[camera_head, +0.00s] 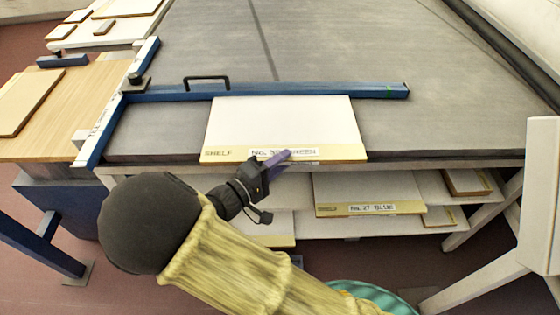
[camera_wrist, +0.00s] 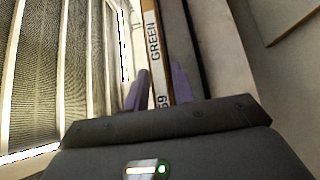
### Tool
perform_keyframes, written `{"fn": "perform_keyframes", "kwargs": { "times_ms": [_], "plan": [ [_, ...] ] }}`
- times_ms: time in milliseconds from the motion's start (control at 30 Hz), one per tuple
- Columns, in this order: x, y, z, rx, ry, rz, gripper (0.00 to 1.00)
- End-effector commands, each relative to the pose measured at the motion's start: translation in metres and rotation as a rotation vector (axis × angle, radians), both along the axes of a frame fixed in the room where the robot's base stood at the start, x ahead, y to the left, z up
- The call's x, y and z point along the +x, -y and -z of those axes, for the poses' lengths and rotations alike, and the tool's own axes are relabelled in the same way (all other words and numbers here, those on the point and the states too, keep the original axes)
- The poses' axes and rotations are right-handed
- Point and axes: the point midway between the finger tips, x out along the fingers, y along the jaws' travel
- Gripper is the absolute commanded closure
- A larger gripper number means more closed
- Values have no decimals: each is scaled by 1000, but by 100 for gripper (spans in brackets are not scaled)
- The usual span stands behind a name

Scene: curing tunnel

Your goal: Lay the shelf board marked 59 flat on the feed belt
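The shelf board marked 59 (camera_head: 282,118) has a white top and a tan front edge with a label. It appears flat on the grey feed belt (camera_head: 430,125), its far edge close to the blue bar and its front edge at the belt's front. My gripper (camera_head: 277,160) is at the middle of that front edge. In the wrist view the board's edge (camera_wrist: 154,45), reading "GREEN" and "59", runs between the two purple fingers of my gripper (camera_wrist: 160,88). The fingers look closed on it, one on each face. The lower finger is hidden in the head view.
A blue bar (camera_head: 300,92) with a black handle crosses the belt behind the board. A shelf below holds board No. 27 (camera_head: 368,190) and other boards. A wooden table (camera_head: 70,110) stands left, a white frame (camera_head: 520,240) right. The belt beyond the bar is clear.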

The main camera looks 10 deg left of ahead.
Motion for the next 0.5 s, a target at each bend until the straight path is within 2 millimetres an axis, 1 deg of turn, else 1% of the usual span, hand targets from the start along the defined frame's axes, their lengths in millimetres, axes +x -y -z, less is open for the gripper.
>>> {"fn": "perform_keyframes", "kwargs": {
  "times_ms": [33, 67, 300, 400, 500],
  "plan": [
    [0, 0, 0, 0, 0, 0, 64],
    [0, 0, 0, 0, 0, 0, 62],
    [0, 0, -1, 0, 0, 0, 62],
    [0, 0, -4, 1, 1, 0, 62],
    [-7, -5, -2, 2, 1, -2, 62]
  ]
}}
